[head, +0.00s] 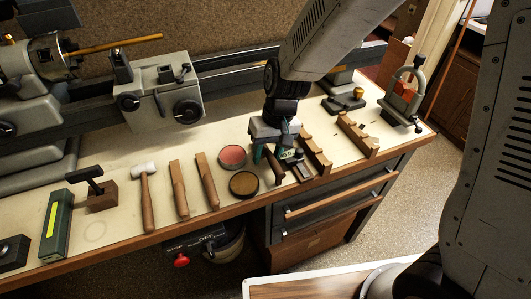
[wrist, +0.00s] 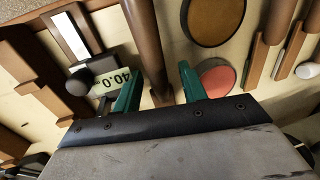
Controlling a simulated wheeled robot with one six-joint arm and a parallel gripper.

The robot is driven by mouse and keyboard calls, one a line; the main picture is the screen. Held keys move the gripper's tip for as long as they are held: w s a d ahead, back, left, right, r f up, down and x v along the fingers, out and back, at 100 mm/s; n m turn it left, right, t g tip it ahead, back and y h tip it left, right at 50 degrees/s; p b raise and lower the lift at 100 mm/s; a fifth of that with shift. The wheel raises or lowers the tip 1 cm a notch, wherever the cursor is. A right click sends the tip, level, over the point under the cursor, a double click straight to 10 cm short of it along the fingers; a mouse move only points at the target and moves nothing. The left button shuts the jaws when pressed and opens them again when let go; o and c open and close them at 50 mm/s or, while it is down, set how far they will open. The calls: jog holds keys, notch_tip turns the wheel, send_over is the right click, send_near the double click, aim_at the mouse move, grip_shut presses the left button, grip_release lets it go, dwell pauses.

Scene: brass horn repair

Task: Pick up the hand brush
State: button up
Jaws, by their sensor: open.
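My gripper (head: 274,152) is over the right part of the bench, pointing down, its teal fingers apart. The handle also shows in the head view (head: 276,168), partly hidden by my gripper. I cannot see bristles on it, so I cannot tell for sure that it is the hand brush. Two flat wooden-handled tools (head: 179,189) (head: 207,180) lie further left.
A red round tin (head: 232,157) and a brown one (head: 243,184) sit just left of my gripper. Stepped wooden blocks (head: 357,134) stand right. A white-headed mallet (head: 146,190) lies left.

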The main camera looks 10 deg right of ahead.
grip_shut()
jog(key=shift+r, duration=0.1)
